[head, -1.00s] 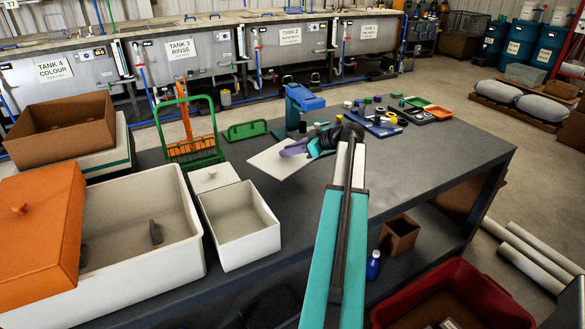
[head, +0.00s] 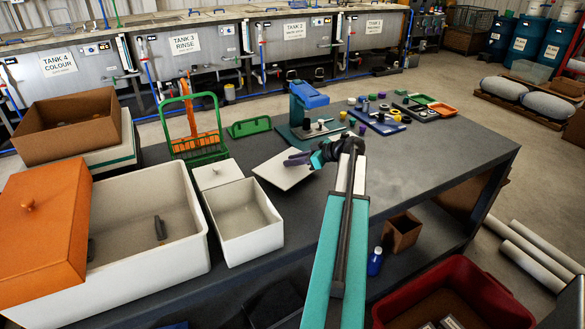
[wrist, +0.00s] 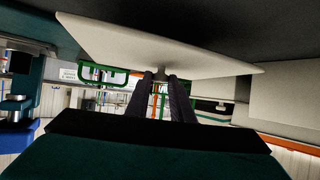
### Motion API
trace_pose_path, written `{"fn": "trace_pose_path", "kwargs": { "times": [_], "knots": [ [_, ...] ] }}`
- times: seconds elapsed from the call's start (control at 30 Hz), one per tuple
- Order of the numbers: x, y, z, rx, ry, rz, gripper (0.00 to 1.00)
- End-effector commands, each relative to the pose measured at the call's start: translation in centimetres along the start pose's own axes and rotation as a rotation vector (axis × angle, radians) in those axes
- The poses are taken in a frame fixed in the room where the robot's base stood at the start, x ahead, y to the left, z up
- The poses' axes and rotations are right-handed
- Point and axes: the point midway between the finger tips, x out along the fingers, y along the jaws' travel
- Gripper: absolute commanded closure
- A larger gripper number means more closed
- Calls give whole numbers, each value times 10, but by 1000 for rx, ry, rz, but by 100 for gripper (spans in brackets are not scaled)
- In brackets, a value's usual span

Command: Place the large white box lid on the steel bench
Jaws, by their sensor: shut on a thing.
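The white lid (head: 280,174) is a flat, roughly square plate. My gripper (head: 296,159) has its purple fingers shut on it, over the bench to the right of the small white box. In the wrist view the lid (wrist: 150,45) spans the top, and the dark fingers (wrist: 161,84) meet at its middle; the grasped part is mostly hidden. The dark grey steel bench top (head: 400,175) lies around and beneath the lid. The lid is close to the bench; I cannot tell whether it touches.
A green-handled basket (head: 195,145) and a blue-topped device (head: 309,96) stand behind. The bench's right middle is clear.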

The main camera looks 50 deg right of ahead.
Motion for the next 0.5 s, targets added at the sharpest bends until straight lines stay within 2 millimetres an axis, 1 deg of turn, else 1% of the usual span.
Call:
{"fn": "trace_pose_path", "kwargs": {
  "times": [0.2, 0.3, 0.5],
  "knots": [
    [9, 0, 17, 2, 0, 0, 100],
    [12, 0, 23, 1, 1, 1, 100],
    [13, 0, 25, 0, 1, 2, 100]
  ]
}}
